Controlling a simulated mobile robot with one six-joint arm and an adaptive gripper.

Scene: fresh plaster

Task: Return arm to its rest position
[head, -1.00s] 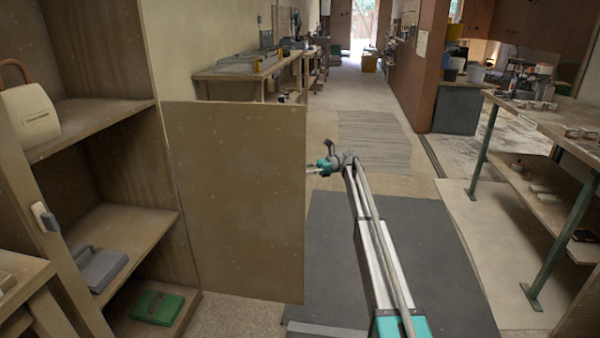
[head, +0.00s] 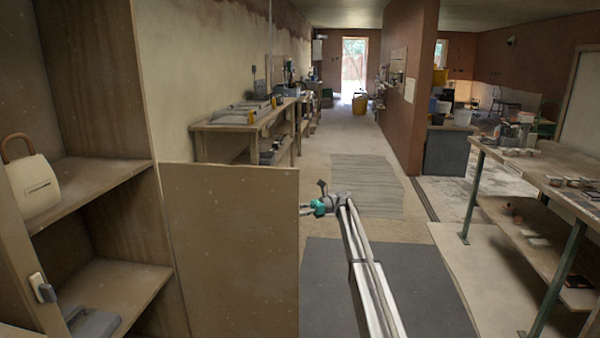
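My arm reaches forward from the bottom of the head view, over the dark floor mat (head: 400,275). My gripper (head: 306,209) is at its far end and points left, just beside the right edge of the open cabinet door (head: 230,250). The gripper is small in the picture. Nothing shows held in it. I cannot tell whether its fingers are apart or closed, nor whether it touches the door.
An open cabinet (head: 100,185) at left holds a cream case (head: 35,188) and a grey tool (head: 92,322). A workbench (head: 235,128) stands beyond the door. A long table (head: 560,190) with jars stands at right. The floor ahead (head: 350,140) is clear.

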